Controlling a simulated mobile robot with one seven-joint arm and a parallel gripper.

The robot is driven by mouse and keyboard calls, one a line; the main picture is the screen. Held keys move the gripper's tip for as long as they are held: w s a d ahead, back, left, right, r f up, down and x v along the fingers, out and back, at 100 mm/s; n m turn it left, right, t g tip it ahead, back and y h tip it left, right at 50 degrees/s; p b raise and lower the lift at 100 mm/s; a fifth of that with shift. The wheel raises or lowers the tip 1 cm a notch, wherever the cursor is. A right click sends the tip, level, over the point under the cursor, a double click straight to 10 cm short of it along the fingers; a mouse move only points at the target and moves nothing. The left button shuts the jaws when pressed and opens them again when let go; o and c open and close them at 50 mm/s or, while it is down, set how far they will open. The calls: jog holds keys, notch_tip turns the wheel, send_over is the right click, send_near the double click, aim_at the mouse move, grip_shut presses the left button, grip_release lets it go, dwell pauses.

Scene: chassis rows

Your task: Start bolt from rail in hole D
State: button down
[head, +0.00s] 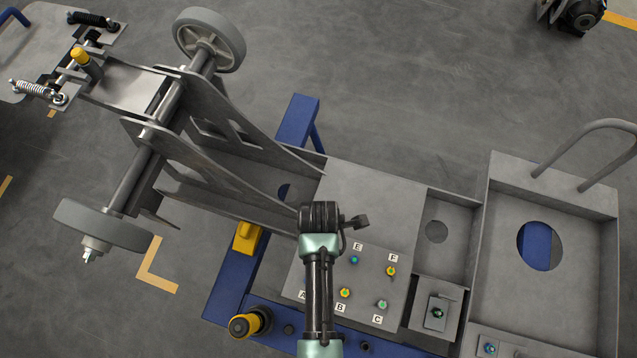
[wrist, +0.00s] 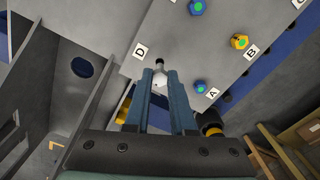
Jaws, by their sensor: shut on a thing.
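In the wrist view my gripper (wrist: 160,77) is shut on a small light-grey bolt (wrist: 160,84), which shows between the fingertips. The fingertips are at the grey plate (wrist: 185,45), just beside the label D (wrist: 140,51). A dark spot shows just past the fingertips; I cannot tell whether the bolt's tip is in hole D, touching the plate or above it. In the head view my arm covers the D area of the plate (head: 350,190), and the fingers are hidden.
Coloured bolts sit at A (wrist: 200,87), B (wrist: 239,41), C (head: 382,304), E (head: 354,260) and F (head: 391,271). A blue beam (head: 232,285) runs along the plate's near side, with a yellow-black cylinder (head: 250,322). Grey side plates (head: 235,165) rise at the left.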

jog(key=shift+n, duration=0.4)
jog(key=shift+f+b, duration=0.4)
jog(key=shift+f, duration=0.65)
dwell(1.0)
jog(key=shift+f+b, duration=0.4)
jog(key=shift+f, duration=0.25)
jog(key=shift+r+m+p, duration=0.15)
jog(key=shift+m+p, duration=0.45)
jog(key=shift+m, duration=2)
jog(key=shift+p, duration=0.3)
